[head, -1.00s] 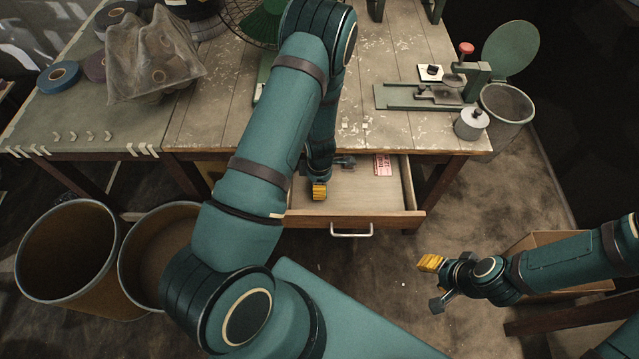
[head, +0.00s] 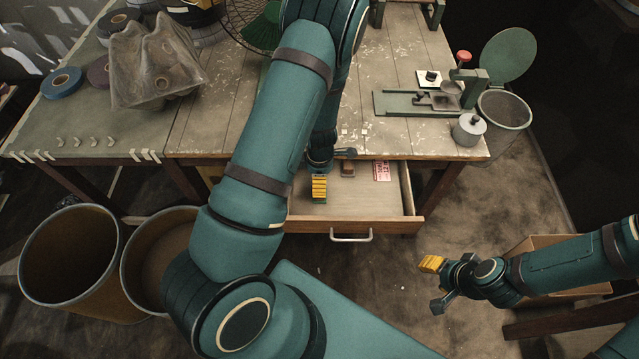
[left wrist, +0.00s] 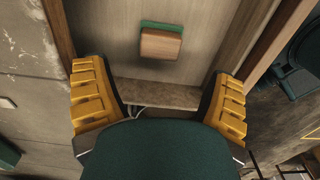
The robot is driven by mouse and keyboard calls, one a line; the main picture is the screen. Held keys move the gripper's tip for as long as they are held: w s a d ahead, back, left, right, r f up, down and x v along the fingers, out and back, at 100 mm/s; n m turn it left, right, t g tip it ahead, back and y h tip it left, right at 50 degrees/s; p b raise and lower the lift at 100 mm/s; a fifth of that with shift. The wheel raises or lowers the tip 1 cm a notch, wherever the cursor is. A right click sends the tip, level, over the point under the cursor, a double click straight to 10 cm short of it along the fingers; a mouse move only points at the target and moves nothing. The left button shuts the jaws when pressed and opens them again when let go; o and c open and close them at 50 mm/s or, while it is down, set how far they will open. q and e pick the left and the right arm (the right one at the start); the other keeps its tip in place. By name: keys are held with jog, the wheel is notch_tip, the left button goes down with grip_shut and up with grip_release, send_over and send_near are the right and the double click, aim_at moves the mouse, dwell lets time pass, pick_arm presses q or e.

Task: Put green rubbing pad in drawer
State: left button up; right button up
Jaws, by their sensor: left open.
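The rubbing pad, a brown block with a green layer along one side, lies on the drawer floor in the left wrist view (left wrist: 161,43). In the head view it is a small brown shape (head: 348,169) inside the drawer. The drawer (head: 392,205) is pulled out under the table. My left gripper (head: 332,170) is over the drawer, open and empty. In the left wrist view its yellow fingers (left wrist: 160,98) are spread wide, with the pad apart from both. My right gripper (head: 437,283) is open and empty, right of the drawer and away from it.
A red-and-white label (head: 382,171) lies in the drawer's right part. The drawer handle (head: 351,237) faces the front. A green metal fixture (head: 420,103) and a grey weight (head: 469,129) stand on the table. Two bins (head: 68,262) are on the floor at left.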

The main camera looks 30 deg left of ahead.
pick_arm(q)
notch_tip(320, 180, up, 5)
jog(key=p, duration=0.1)
jog(key=s+d+m, duration=0.2)
jog(key=d+m, duration=0.2)
jog(key=m, duration=0.1)
jog(key=s+d+f+m+h, duration=0.1)
jog(key=s+d+m, duration=0.2)
jog(key=m, duration=0.3)
jog(key=s+d+f+m+t+h, duration=0.1)
jog(key=s+d+m, duration=0.2)
jog(key=d+m, duration=0.2)
jog(key=shift+d+f+m, duration=0.25)
jog(key=shift+d+m, duration=0.15)
jog(key=shift+m, duration=0.3)
jog(key=d+m, duration=0.1)
jog(key=d+r+m+h, duration=0.1)
jog(key=d+m, duration=0.1)
jog(key=s+d+r+m+t, duration=0.1)
jog(key=d+m, duration=0.1)
jog(key=shift+h, duration=0.4)
jog(key=shift+f, duration=0.1)
jog(key=shift+s+f+b, duration=0.1)
jog(key=shift+f+b, duration=0.4)
